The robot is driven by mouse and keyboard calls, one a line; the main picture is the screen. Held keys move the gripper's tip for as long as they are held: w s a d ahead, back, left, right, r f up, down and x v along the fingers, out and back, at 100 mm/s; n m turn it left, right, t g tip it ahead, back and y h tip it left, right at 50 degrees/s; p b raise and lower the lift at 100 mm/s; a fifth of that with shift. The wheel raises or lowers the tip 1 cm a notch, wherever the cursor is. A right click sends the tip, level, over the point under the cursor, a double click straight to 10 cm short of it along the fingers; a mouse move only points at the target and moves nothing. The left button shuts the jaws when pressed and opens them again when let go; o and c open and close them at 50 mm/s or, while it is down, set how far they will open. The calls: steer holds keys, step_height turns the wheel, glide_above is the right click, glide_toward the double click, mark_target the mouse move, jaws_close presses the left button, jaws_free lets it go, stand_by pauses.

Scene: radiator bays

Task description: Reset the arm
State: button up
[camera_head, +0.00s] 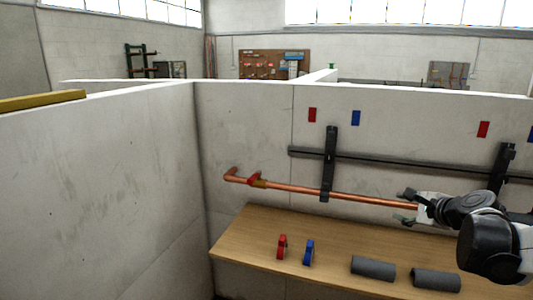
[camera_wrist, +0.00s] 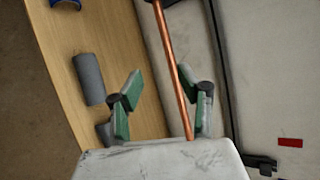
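My gripper (camera_head: 405,206) is at the right in the head view, by the copper pipe (camera_head: 360,200) that runs along the wall. Its fingers are spread, one above and one below the pipe as seen there. In the wrist view my gripper (camera_wrist: 168,92) shows two green-padded fingers wide apart. Nothing is gripped. My arm hides the pipe's right part in the head view.
A wooden bench (camera_head: 245,225) below holds a red clip (camera_head: 282,246), a blue clip (camera_head: 308,252) and two grey tubes (camera_head: 373,268). A red-handled valve (camera_head: 255,178) sits on the pipe. Black brackets (camera_head: 328,165) and a rail stand at the wall. A partition (camera_head: 100,180) bounds the left.

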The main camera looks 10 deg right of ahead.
steer(key=s+a+n+g, duration=0.1)
steer(key=s+a+n, duration=0.2)
steer(key=a, duration=0.3)
steer(key=s+a+n+g+y, duration=0.1)
steer(key=s+a+n, duration=0.1)
steer(key=a+n, duration=0.25)
steer(key=s+a+n+g, duration=0.1)
steer(key=s+a+n, duration=0.15)
steer(key=a, duration=0.35)
steer(key=s+a+f+n+g, duration=0.1)
steer(key=s+a+f+n, duration=0.1)
steer(key=s+a+n, duration=0.2)
steer(key=s+a+f+n+g+h, duration=0.1)
steer(key=s+a+n, duration=0.4)
steer(key=s, duration=0.6)
steer(key=n, duration=0.2)
steer(key=shift+f+n+g, duration=0.3)
steer(key=shift+f+n, duration=0.1)
steer(key=shift+w, duration=0.1)
